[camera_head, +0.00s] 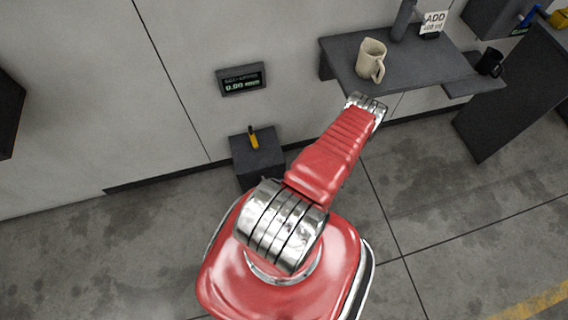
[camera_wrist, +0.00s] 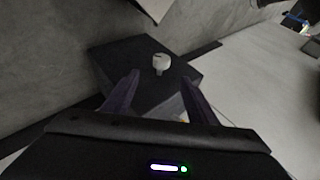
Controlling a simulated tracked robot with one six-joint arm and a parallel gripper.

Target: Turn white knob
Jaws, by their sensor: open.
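The white knob (camera_wrist: 161,63) sits on the top face of a dark box (camera_wrist: 125,58) in the wrist view. It is small and round, with a dark mark on its side. My gripper (camera_wrist: 160,80) is open, its two dark fingers pointing toward the box. The knob appears between and just beyond the fingertips, and nothing is held. I cannot tell the exact distance to the knob. In the head view I see no white knob, and my gripper is hidden beyond my red arm.
In the head view, a dark box (camera_head: 263,163) with a yellow-orange lever (camera_head: 253,139) stands against the wall below a small display (camera_head: 241,80). A grey shelf (camera_head: 405,75) holds a beige mug (camera_head: 371,59). A black mug (camera_head: 490,62) stands further right. Floor at right is clear.

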